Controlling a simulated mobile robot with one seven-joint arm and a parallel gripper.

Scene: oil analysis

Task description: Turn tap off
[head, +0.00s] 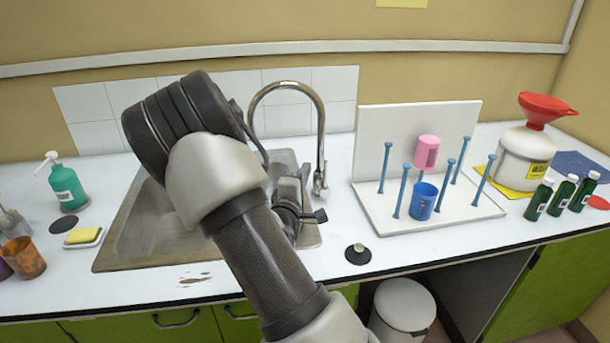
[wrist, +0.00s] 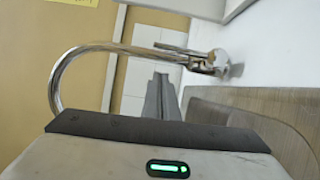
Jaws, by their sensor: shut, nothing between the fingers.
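The tap is a shiny metal gooseneck (head: 321,125) at the right rear of the sink (head: 150,235). Its base and lever stand on the counter right of the sink. In the wrist view the tap (wrist: 85,49) lies sideways, with its base and lever (wrist: 205,62) at the upper right. My gripper (wrist: 160,80) is shut and empty, its grey fingers pointing towards the tap, apart from the lever in the picture. In the head view my arm covers part of the sink and the area under the spout, so I cannot tell whether water runs.
A white drying rack (head: 440,222) with blue pegs, a pink cup (head: 427,151) and a blue cup (head: 423,201) stands right of the tap. A green soap bottle (head: 67,187) and yellow sponge (head: 82,236) are left of the sink. A black round stopper (head: 358,254) lies in front.

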